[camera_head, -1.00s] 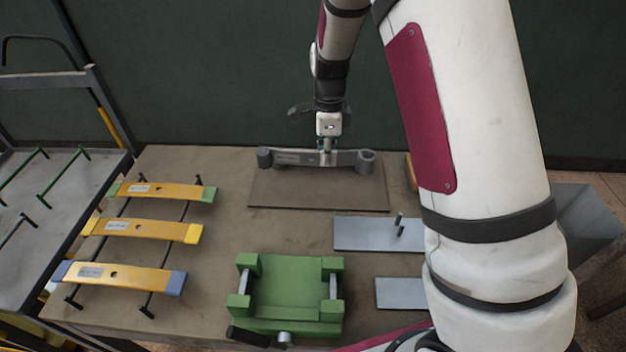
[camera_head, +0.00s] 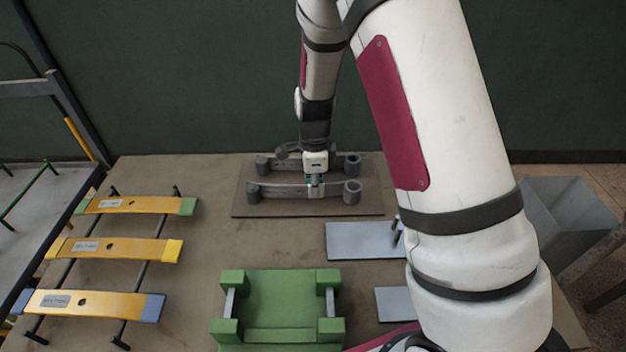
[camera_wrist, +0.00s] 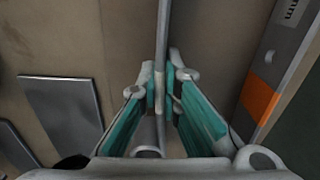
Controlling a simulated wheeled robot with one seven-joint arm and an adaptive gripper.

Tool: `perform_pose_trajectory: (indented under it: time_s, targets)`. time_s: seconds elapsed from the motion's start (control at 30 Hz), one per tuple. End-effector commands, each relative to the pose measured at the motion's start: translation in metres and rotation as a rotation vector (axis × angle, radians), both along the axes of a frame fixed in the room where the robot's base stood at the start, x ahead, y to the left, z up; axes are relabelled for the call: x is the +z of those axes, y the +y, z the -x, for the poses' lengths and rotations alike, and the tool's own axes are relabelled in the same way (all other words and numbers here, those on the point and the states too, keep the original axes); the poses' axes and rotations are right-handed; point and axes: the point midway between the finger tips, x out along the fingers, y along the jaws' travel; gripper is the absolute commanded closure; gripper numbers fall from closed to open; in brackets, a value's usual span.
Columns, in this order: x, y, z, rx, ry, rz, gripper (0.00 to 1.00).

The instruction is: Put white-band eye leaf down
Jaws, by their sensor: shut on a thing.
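My gripper (camera_head: 315,186) is shut on a grey eye leaf (camera_head: 277,191), near its middle. The leaf spans left to right, with a round eye at its right end, low over the front part of the brown mat (camera_head: 300,211). I cannot tell whether it touches the mat. In the wrist view the held leaf (camera_wrist: 163,35) is seen edge-on between the teal fingers, with a pale patch by the fingertips that may be its white band. A second grey leaf (camera_head: 338,163), with an orange band in the wrist view (camera_wrist: 260,98), lies behind it on the mat, apart.
Yellow leaves (camera_head: 115,249) lie across dark rails at left. A green fixture (camera_head: 280,303) stands at the front. Grey-blue plates (camera_head: 358,240) lie right of centre, one with upright pegs. Bare table lies between the mat and the green fixture.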

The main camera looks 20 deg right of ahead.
Motion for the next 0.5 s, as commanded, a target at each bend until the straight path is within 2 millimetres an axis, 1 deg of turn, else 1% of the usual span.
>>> perform_pose_trajectory:
  time_s: [0.17,0.33,0.37,0.4,0.43,0.5]
  targets:
    - [0.0026,-0.0001,-0.0006,0.0,-0.004,0.0,1.0]
    - [-0.0008,-0.0001,-0.0007,0.0,-0.003,0.0,1.0]
    - [-0.0012,0.0,0.0003,0.0,-0.001,0.0,0.88]
    - [-0.0011,0.0,0.0003,0.0,-0.001,0.0,0.79]
    - [-0.0011,0.0,0.0003,0.0,-0.001,0.0,0.74]
    - [-0.0011,0.0,0.0003,0.0,-0.001,0.0,0.74]
